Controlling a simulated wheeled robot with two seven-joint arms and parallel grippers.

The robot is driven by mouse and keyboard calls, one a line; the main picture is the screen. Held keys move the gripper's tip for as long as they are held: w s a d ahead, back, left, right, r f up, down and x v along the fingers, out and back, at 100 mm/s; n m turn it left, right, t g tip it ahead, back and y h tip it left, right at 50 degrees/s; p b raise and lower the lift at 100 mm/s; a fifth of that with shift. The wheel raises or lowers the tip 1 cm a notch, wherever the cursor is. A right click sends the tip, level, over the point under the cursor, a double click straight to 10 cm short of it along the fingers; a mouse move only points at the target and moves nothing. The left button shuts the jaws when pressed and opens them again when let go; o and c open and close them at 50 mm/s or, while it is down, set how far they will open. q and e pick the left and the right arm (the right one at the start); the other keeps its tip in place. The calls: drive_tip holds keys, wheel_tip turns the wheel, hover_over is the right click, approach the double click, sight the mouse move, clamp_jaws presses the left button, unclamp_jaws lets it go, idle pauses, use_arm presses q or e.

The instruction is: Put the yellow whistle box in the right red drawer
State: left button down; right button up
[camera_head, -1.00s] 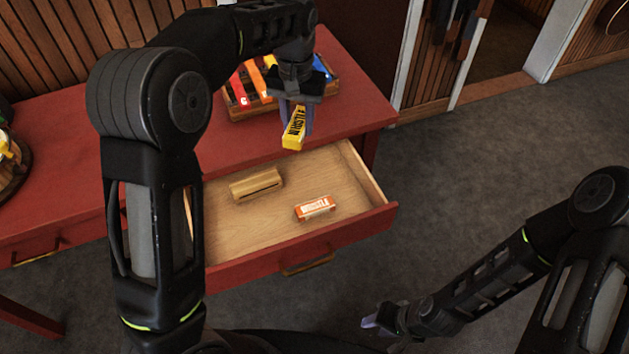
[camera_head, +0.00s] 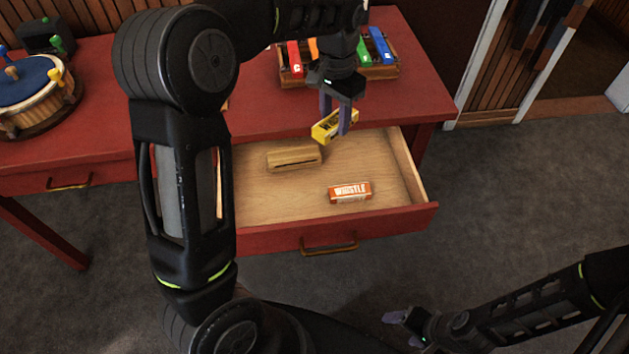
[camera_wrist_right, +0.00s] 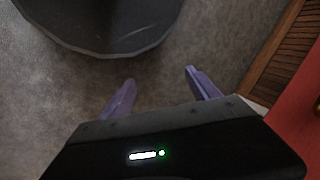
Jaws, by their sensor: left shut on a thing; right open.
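The yellow whistle box (camera_head: 325,129) is in my left gripper (camera_head: 339,127), which is shut on it. The gripper points down and holds the box above the back part of the open red drawer (camera_head: 386,222). The drawer has a pale wooden inside and a dark handle. In it lie an orange whistle box (camera_head: 350,192) toward the front and a wooden block with a slot (camera_head: 294,159) toward the back. My right gripper (camera_head: 404,329) is low over the floor, away from the drawer. In the right wrist view its purple fingers (camera_wrist_right: 160,96) are apart with nothing between them.
The red table (camera_head: 262,116) carries a wooden tray of coloured bars (camera_head: 382,73) behind the drawer and a drum (camera_head: 38,98) at the left. A second red drawer (camera_head: 68,178) at the left is shut.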

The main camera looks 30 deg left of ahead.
drive_tip(key=o, duration=0.4)
wheel_tip(320, 180, down, 11)
drive_tip(key=b, duration=0.9)
drive_tip(key=shift+f, duration=0.2)
use_arm(q)
drive_tip(key=s+a+f+m, duration=0.7)
drive_tip(key=s+f, duration=0.3)
drive_tip(key=f, duration=0.2)
drive_tip(key=shift+f, duration=0.25)
use_arm(e)
drive_tip(key=shift+r, duration=0.1)
use_arm(q)
drive_tip(key=shift+s+f, duration=0.1)
hover_over(289, 204)
wheel_tip(289, 204, down, 6)
drive_tip(key=shift+f+b, duration=0.1)
drive_tip(key=shift+b, duration=0.3)
use_arm(e)
drive_tip(key=shift+f, duration=0.55)
use_arm(q)
drive_tip(key=shift+f+b, duration=0.35)
drive_tip(key=shift+f, duration=1.45)
use_arm(e)
drive_tip(key=shift+f, duration=0.3)
